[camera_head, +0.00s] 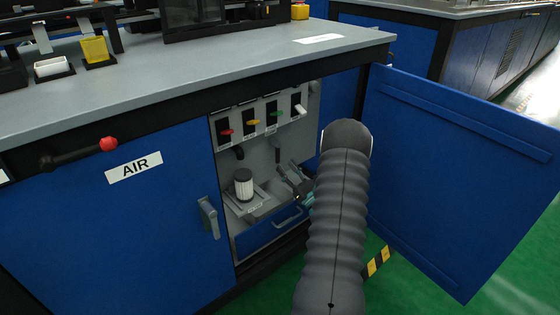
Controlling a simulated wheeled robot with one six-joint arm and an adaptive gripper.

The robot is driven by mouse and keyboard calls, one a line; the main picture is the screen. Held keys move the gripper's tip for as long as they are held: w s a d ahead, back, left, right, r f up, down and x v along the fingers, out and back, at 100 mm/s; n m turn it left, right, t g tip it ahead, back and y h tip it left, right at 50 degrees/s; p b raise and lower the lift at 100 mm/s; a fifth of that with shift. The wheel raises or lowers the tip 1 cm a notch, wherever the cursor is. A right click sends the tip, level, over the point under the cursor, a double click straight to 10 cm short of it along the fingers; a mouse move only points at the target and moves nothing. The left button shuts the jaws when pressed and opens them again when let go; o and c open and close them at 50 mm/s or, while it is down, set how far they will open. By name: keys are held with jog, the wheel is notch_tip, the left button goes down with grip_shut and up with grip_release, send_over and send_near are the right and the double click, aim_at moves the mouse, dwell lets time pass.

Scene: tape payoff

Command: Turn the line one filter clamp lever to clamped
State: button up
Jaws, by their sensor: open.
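The filter (244,187), a white pleated cylinder with a dark cap, stands upright on a grey bracket inside the open cabinet. A small label plate (255,208) lies in front of it. I cannot make out a filter clamp lever for certain, as the parts around the filter are small and dark. My gripper (296,183) is inside the cabinet opening, to the right of the filter and apart from it. It is open, and partly hidden behind my own arm. I see nothing between its fingers.
Red, yellow, green and white levers (262,120) line the upper back panel. A blue drawer (265,231) is below. The open blue door (455,180) stands at right. A grey handle (208,217) juts from the left panel, and a red-knobbed AIR lever (80,153) sits further left.

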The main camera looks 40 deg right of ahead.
jog(key=v, duration=0.6)
dwell(0.5)
